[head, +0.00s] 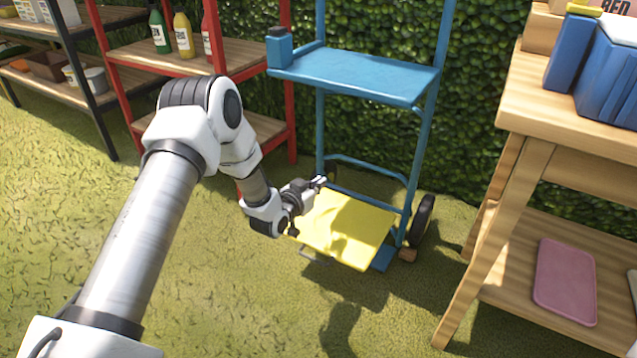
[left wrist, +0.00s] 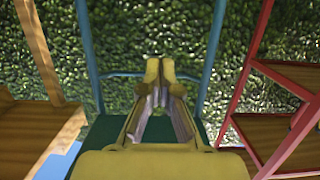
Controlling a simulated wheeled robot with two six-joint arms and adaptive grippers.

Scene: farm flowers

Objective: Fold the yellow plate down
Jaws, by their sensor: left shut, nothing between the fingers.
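The yellow plate (head: 348,232) is at the foot of a blue hand truck (head: 421,150) in the head view. It lies out roughly flat, low over the grass, with its far edge near the truck's frame. My left gripper (head: 320,183) is at the plate's far left corner, shut and empty. I cannot tell whether it touches the plate. In the left wrist view the shut fingers (left wrist: 159,72) point between the truck's blue rails (left wrist: 90,60). My right gripper is not in view.
A blue shelf (head: 355,75) with a blue container (head: 279,47) is on the truck above. A red rack (head: 112,62) with bottles stands left. A wooden table (head: 530,108) stands right, with a pink board (head: 565,282) on its lower shelf. Grass in front is clear.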

